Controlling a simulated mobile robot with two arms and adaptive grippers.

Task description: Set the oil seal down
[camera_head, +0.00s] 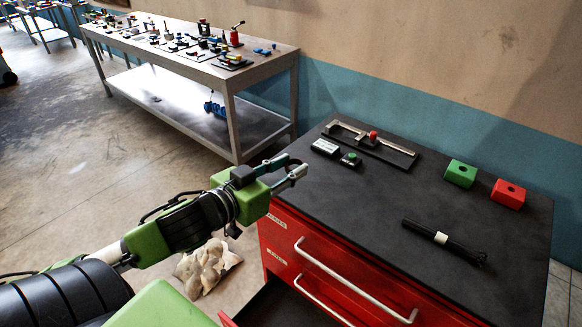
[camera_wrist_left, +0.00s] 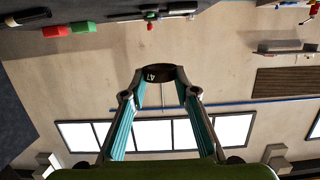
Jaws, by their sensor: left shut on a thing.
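My left gripper (camera_head: 295,165) is over the left edge of the red cabinet's black top (camera_head: 400,205), its fingers pointing right. In the left wrist view, its fingertips (camera_wrist_left: 160,80) are shut on a dark ring with a light mark, the oil seal (camera_wrist_left: 160,72), and hold it from both sides in the air. In the head view I cannot make out the seal between the fingers. My right gripper is in neither view.
On the cabinet top are a clamp-like tool (camera_head: 370,139), a white box (camera_head: 325,146), a green-topped part (camera_head: 351,159), a green block (camera_head: 460,173), a red block (camera_head: 508,194) and a black bundle (camera_head: 445,241). The middle is clear. A drawer (camera_head: 275,305) stands open below.

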